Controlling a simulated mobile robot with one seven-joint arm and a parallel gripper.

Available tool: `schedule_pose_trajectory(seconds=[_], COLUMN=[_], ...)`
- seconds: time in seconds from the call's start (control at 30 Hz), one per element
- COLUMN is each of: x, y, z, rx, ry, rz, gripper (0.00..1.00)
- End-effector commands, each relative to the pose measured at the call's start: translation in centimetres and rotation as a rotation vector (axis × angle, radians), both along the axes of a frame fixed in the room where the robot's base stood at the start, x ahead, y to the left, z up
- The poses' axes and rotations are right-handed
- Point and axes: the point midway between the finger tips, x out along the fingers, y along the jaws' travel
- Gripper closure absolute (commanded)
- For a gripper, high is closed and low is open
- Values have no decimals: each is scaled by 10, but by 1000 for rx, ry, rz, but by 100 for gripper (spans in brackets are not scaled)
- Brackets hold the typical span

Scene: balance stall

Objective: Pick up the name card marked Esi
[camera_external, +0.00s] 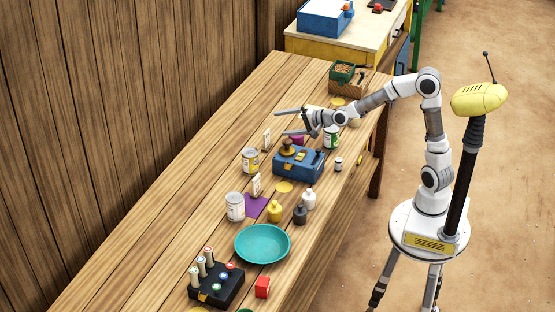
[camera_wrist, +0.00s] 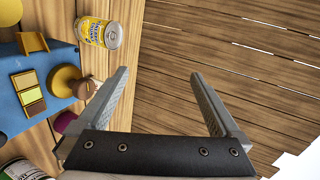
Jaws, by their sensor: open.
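One small pale upright card (camera_external: 256,185) stands by the purple cloth, and another (camera_external: 266,139) stands farther back near the wall side of the counter. I cannot read a name on either, so I cannot tell which is marked Esi. My gripper (camera_external: 279,122) is open and empty above the counter, its fingers pointing left, near the farther card. In the wrist view my open fingers (camera_wrist: 160,75) frame bare wood planks, and I make out no card between them.
A blue balance box (camera_external: 298,163) with a brass-and-wood knob stands below my gripper. A yellow-labelled can (camera_external: 250,160) is beside it; it also shows in the wrist view (camera_wrist: 92,31). A green-labelled can (camera_external: 331,138) stands near my wrist. A teal bowl (camera_external: 262,258) sits nearer the camera.

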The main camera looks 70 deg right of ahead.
Motion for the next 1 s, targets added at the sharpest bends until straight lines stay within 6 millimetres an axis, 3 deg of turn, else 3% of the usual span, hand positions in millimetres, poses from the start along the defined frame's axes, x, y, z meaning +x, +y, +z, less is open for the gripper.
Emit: schedule_pose_trajectory(seconds=[0.03, 0.2, 0.3, 0.33, 0.57, 0.67, 0.8, 0.9, 1.0], x=[8, 29, 41, 45, 52, 44, 19, 0, -11], y=[13, 57, 66, 60, -29, -70, -118, -137, -146], z=[29, 87, 116, 115, 45, 6, -66, -103, -123], rx=[64, 300, 484, 550, 979, 1156, 1354, 1452, 1510], ry=[-3, -10, 1, 11, 63, 72, 75, 76, 76], rz=[5, 15, -13, -38, -292, -407, -548, -611, -646], gripper=[0, 0, 0, 0, 0, 0, 0, 0, 0])
